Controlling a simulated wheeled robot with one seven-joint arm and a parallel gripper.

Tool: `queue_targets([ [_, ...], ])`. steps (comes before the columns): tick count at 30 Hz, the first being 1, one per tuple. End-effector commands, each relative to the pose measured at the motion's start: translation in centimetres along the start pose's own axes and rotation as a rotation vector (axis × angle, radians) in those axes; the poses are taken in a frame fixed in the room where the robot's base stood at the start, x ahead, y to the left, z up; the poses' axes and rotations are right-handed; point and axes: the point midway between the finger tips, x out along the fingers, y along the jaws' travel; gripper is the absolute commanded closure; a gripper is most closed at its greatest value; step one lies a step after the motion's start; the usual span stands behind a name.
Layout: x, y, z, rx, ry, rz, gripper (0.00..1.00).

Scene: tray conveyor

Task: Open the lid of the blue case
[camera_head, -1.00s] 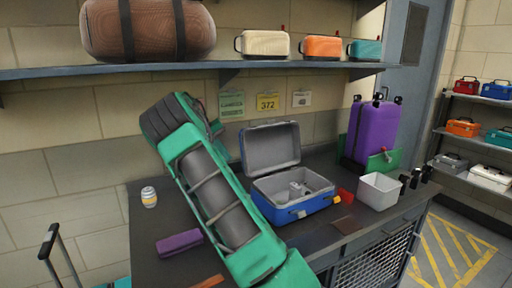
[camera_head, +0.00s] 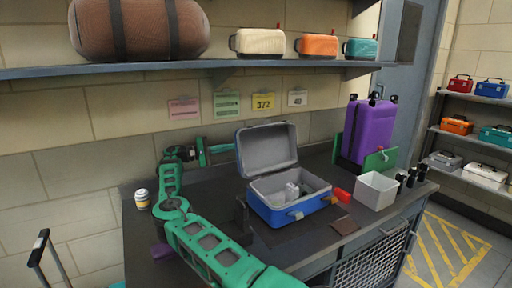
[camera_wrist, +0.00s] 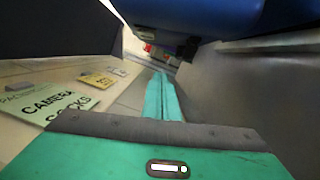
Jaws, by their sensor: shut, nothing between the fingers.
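The blue case (camera_head: 290,212) stands on the dark workbench in the head view. Its lid (camera_head: 267,147) is raised, tilted back a little past upright, with its grey inside facing the camera. A few small grey items (camera_head: 295,190) lie inside. My gripper (camera_head: 230,148) is at the left edge of the lid, partly behind it. Whether it touches the lid cannot be told. In the wrist view, my green fingers (camera_wrist: 161,82) are together and empty. A blue surface (camera_wrist: 190,15), likely the outside of the lid, hangs close above them.
A purple suitcase (camera_head: 369,130) and a white bin (camera_head: 376,190) stand right of the case. A red item (camera_head: 342,195) lies beside it. A small jar (camera_head: 142,198) stands at the left. The shelf (camera_head: 200,68) with luggage runs above the bench.

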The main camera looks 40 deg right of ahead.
Motion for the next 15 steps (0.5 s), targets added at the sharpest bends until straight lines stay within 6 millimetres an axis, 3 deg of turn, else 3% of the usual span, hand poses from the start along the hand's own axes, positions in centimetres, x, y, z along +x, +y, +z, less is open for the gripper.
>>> queue_targets([
  [5,1.4,0.0,0.1,-0.002,-0.002,0.003,1.00],
  [15,7.5,0.1,0.2,0.000,0.000,0.002,1.00],
])
